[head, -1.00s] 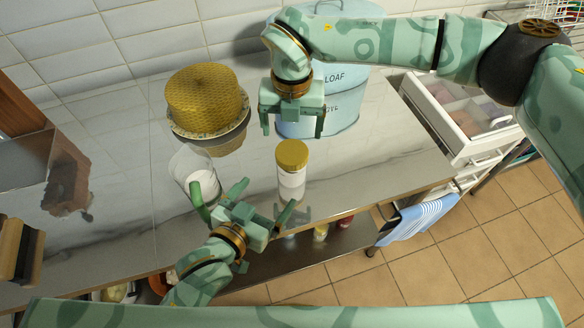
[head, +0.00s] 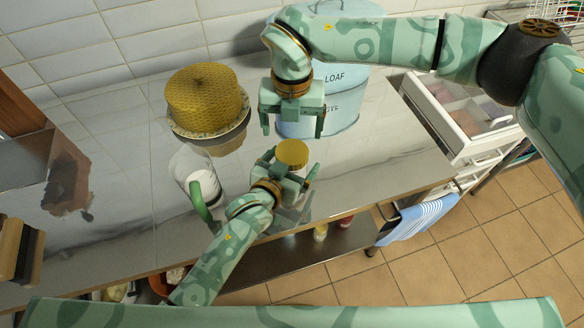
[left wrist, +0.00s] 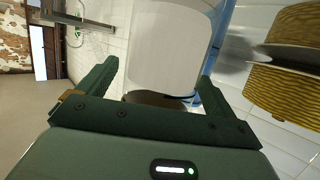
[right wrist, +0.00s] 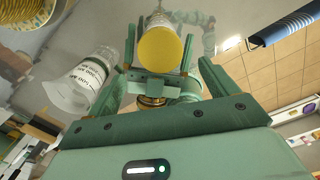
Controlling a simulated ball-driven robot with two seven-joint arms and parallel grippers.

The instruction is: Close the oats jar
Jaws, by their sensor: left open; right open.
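The oats jar is a clear jar with pale contents and a yellow lid (head: 292,153) on top; I cannot tell how firmly the lid sits. My left gripper (head: 291,166) is open, with its fingers on either side of the jar. The left wrist view shows the pale jar body (left wrist: 168,45) between and just beyond the open fingers (left wrist: 158,80). My right gripper (head: 293,128) is open and empty, pointing down above and behind the jar. In the right wrist view the yellow lid (right wrist: 160,50) shows between its fingers, apart from them.
A yellow woven round container (head: 205,100) and a blue LOAF bin (head: 345,115) stand behind. An open white drawer (head: 445,125) is at right. The counter's front edge is near.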

